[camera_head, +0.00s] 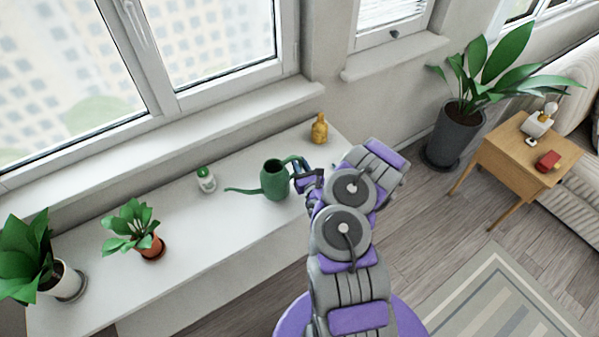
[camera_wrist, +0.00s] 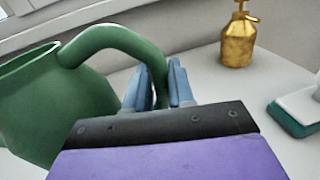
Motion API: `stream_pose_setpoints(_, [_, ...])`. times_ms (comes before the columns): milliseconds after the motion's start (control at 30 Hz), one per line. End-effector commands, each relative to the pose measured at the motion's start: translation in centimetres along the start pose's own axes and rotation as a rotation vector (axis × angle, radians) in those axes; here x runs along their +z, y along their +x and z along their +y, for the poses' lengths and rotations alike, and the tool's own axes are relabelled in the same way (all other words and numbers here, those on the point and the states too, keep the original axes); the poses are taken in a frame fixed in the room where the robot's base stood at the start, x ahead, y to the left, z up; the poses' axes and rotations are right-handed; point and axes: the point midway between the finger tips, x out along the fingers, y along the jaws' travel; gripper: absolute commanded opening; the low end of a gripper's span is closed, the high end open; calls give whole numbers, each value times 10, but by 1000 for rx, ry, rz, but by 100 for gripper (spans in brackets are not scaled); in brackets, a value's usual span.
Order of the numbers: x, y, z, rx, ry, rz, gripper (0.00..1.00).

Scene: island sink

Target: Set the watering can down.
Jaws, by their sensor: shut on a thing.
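The green watering can (camera_head: 274,180) is upright at the white counter, with its spout pointing left and its handle on the right. Its body also shows at the left of the wrist view (camera_wrist: 50,105). My gripper (camera_head: 306,177) is at the handle side of the can. In the wrist view my gripper's blue fingers (camera_wrist: 160,85) are shut on the handle's lower part. The can's base is at or just above the counter; I cannot tell whether it touches.
The white counter (camera_head: 100,262) holds a gold spray bottle (camera_head: 320,129), a white bottle with a green cap (camera_head: 206,180) and two potted plants at the left. A white and teal object (camera_wrist: 300,108) lies right of my gripper. Counter between the can and white bottle is clear, except for the spout.

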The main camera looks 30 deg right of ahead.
Motion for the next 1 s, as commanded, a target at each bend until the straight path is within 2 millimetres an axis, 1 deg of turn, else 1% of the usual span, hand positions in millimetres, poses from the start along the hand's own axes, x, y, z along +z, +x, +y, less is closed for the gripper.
stream_pose_setpoints(100, [-15, 0, 0, 2, -2, 1, 0])
stream_pose_setpoints(300, [-32, 0, 0, 3, 0, 0, 0])
stream_pose_setpoints(700, [-36, 0, -1, 1, 0, -2, 0])
stream_pose_setpoints(733, [-36, 0, -1, 1, 0, -2, 24])
stream_pose_setpoints(1000, [-36, 0, -1, 1, 0, -1, 49])
